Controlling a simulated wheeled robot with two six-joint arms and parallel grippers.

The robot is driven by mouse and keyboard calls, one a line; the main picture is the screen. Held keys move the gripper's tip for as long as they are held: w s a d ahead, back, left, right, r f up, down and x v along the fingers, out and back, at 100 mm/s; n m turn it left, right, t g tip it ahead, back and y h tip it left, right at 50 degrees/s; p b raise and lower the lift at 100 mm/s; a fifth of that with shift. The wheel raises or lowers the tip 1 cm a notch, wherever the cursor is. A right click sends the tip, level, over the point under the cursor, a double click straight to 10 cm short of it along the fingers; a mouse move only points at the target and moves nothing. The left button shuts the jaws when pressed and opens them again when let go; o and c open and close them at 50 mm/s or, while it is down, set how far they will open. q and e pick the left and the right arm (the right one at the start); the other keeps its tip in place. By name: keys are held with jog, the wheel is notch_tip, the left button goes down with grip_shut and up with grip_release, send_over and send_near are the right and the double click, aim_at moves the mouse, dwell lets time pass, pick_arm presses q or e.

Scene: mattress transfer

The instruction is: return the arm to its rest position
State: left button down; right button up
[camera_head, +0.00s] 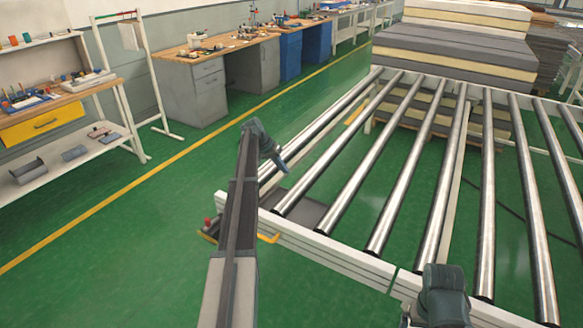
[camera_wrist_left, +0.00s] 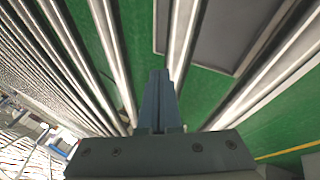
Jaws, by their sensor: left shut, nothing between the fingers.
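Steel rollers and green floor show beyond the fingertips. Part of my right arm shows at the bottom right of the head view, in front of the conveyor's near rail. Its gripper cannot be seen.
The roller conveyor (camera_head: 335,264) fills the right half. Stacked mattresses (camera_head: 455,60) stand at its far end. Workbenches with drawers (camera_head: 208,91) line the left and back. A shelf (camera_head: 62,157) is at far left. The green floor (camera_head: 110,230) on the left is clear.

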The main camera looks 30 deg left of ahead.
pick_arm(q)
jog(key=s+d+f+m+g, duration=0.1)
jog(key=s+d, duration=0.3)
jog(key=d, duration=0.7)
jog(key=s+d+f+m+g+y, duration=0.1)
jog(key=s+d, duration=0.3)
jog(key=d, duration=0.7)
jog(key=s+d+m+g, duration=0.15)
jog(key=s+d, duration=0.25)
jog(key=d, duration=0.7)
jog(key=s+d+m+y, duration=0.1)
jog(key=s+d+y, duration=0.1)
jog(key=s+d, duration=0.7)
jog(key=s+d+m+g+y, duration=0.1)
jog(key=s+d+m+y, duration=0.1)
jog(key=s+d, duration=0.7)
jog(key=s, duration=0.6)
jog(key=shift+s+f, duration=0.25)
jog(key=shift+f, duration=0.15)
